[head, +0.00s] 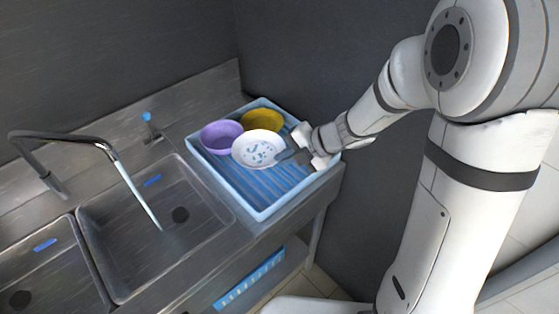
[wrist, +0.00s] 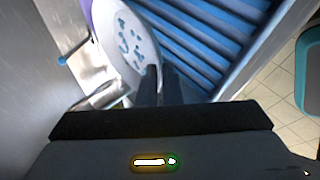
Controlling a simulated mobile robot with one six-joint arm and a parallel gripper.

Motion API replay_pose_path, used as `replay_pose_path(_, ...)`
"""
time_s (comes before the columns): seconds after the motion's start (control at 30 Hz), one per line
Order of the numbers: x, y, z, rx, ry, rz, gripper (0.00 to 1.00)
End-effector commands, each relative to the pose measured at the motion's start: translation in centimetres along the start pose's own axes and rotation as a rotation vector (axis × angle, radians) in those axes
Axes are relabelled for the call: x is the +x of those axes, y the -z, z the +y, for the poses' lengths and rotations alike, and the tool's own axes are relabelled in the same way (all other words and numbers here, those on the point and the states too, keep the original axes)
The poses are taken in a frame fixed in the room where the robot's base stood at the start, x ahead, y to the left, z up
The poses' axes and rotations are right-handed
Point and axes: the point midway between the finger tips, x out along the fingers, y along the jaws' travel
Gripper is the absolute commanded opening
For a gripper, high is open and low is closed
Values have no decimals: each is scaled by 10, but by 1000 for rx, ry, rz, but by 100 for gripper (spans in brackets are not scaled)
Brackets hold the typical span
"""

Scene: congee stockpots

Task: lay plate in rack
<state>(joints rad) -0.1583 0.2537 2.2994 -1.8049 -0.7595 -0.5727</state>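The white plate (head: 258,149) with a blue pattern is above the blue rack (head: 262,211), its patterned face towards the head camera. My gripper (head: 287,156) is at the plate's right edge, its dark fingers close together with the rim between them. In the wrist view the plate (wrist: 127,40) runs down to the fingertips (wrist: 160,72), and the rack's blue slats (wrist: 205,35) lie to the right. The plate hides part of the rack, and I cannot tell whether its lower edge touches the slats.
A purple bowl (head: 221,135) and a yellow bowl (head: 262,120) sit at the back of the rack, close to the plate. The rack's front slats are bare. A metal sink (head: 150,235) with a running faucet (head: 70,137) is on the left. A dark wall stands behind.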

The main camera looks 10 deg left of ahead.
Motion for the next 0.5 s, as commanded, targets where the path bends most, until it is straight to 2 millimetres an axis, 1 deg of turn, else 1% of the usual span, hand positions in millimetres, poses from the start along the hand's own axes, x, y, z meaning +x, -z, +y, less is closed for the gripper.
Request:
replay_pose_path(0.03, 9, -2, -10, 6, 2, 1, 0)
replay_pose_path(0.1, 16, -3, -18, 5, 2, -1, 0)
replay_pose_path(0.27, 25, -6, -28, 5, 0, -3, 0)
replay_pose_path(0.4, 40, -8, -43, 6, 1, -3, 0)
replay_pose_path(0.5, 47, -9, -50, 5, 0, -4, 0)
